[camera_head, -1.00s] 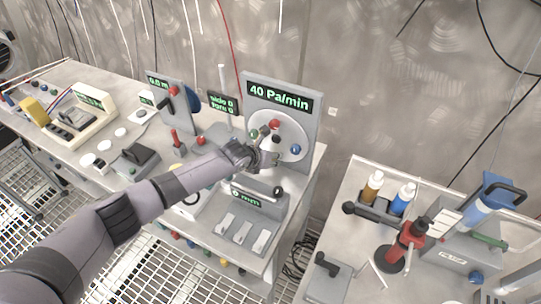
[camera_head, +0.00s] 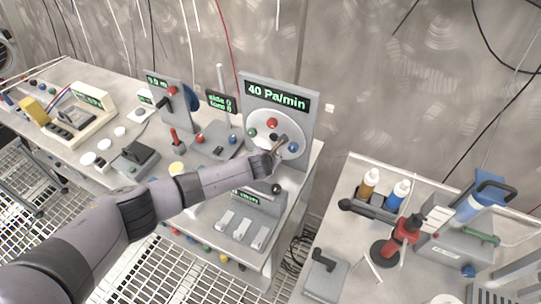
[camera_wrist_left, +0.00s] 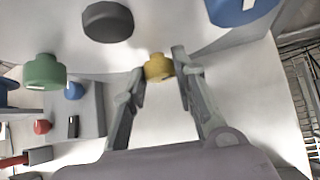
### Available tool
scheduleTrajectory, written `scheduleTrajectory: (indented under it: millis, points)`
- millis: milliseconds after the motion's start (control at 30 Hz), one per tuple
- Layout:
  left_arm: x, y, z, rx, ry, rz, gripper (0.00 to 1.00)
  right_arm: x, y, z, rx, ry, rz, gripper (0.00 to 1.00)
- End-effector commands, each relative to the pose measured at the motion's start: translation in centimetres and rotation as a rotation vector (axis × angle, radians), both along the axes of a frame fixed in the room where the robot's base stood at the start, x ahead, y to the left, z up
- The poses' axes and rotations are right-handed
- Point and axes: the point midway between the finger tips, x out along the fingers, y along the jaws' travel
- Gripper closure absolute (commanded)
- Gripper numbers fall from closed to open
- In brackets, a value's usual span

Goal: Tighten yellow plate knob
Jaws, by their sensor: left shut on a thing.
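The round pale plate (camera_head: 262,118) stands upright on a grey panel under a display reading "40 Pa/min". It bears a red knob (camera_head: 272,122), a green knob (camera_head: 252,132), a blue knob (camera_head: 293,147) and a dark centre knob (camera_head: 274,137). My left gripper (camera_head: 280,146) is at the plate's lower part. In the left wrist view the yellow knob (camera_wrist_left: 158,67) sits between the fingertips of my left gripper (camera_wrist_left: 160,72), which is shut on it. In the head view the gripper hides the yellow knob. My right gripper is not in view.
A grey box with a green display and pale switches (camera_head: 242,231) stands below the plate. A grey panel with a red-knobbed lever (camera_head: 171,92) is to the left. A separate bench at right holds bottles (camera_head: 398,193) and a red tool (camera_head: 405,235). A gap separates the benches.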

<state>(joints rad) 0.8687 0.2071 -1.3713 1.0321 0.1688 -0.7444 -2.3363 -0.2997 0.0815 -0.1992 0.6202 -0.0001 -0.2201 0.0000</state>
Motion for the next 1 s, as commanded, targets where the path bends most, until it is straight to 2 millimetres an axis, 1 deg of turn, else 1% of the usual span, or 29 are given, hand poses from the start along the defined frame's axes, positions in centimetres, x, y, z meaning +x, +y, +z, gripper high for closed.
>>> scheduleTrajectory:
  millis: [167, 200, 500, 833, 1000]
  points:
    - [-0.05, 0.04, -0.09, 0.001, 0.002, 0.0, 1.0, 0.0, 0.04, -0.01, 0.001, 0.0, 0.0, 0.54]
    - [-0.05, 0.04, -0.09, 0.001, 0.002, -0.001, 0.73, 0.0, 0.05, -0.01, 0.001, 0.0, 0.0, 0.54]
    - [-0.02, 0.04, -0.06, 0.0, 0.001, 0.0, 0.54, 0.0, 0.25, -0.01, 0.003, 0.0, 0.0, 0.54]
    - [-0.1, 0.07, 0.06, 0.0, 0.001, 0.0, 0.54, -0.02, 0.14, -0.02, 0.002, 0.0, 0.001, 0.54]
    - [-0.92, 0.19, 0.87, -0.001, 0.0, -0.001, 0.54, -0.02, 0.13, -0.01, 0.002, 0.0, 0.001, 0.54]
